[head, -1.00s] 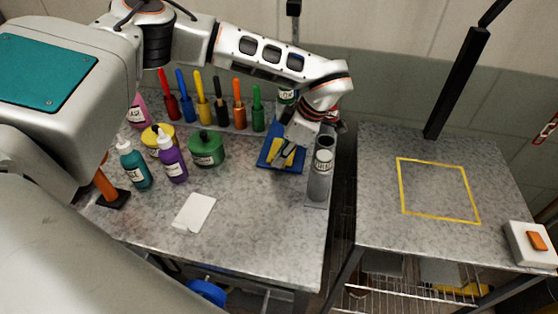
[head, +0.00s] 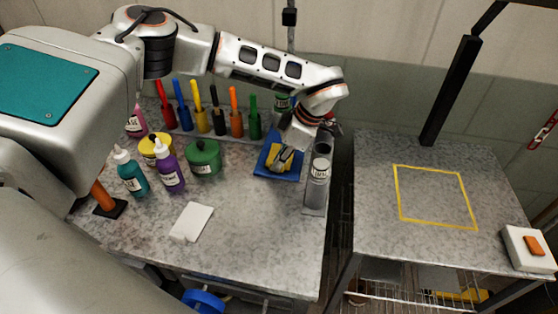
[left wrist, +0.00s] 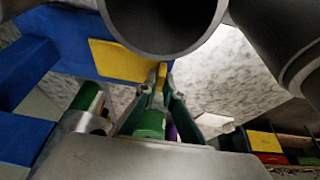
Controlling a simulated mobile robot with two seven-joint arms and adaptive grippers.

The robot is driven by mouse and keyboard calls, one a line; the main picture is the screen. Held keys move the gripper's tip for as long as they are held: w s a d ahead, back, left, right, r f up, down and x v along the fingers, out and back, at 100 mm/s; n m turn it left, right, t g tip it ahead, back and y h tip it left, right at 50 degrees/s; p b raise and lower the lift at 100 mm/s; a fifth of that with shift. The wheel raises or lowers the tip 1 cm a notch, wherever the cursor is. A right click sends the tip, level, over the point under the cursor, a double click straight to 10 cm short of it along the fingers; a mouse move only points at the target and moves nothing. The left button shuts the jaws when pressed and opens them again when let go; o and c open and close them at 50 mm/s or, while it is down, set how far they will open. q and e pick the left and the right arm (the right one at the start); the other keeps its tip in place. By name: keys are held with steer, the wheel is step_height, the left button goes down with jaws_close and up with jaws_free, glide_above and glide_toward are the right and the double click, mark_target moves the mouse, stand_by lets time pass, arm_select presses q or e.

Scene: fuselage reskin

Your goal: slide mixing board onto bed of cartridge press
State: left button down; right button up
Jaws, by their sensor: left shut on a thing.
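A flat white board (head: 192,222), which looks like the mixing board, lies on the front of the left bench, away from my grippers. My left gripper (head: 284,158) is low over a blue piece with a yellow part (head: 277,166) at the bench's back right. In the left wrist view its fingers (left wrist: 160,85) are closed on a thin yellow tab (left wrist: 120,60) beside blue faces. A grey upright cylinder on a grey base (head: 317,184) stands just right of it. I cannot tell which thing is the cartridge press. My right gripper is not in view.
Several coloured-handled tools (head: 219,115) stand in a rack at the back. A green pot (head: 203,158), a purple bottle (head: 170,175) and a teal bottle (head: 130,172) stand on the left.

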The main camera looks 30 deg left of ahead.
arm_select(q)
steer(key=shift+f, duration=0.1)
steer(key=c, duration=2.1)
jaws_free()
steer(key=v, duration=1.2)
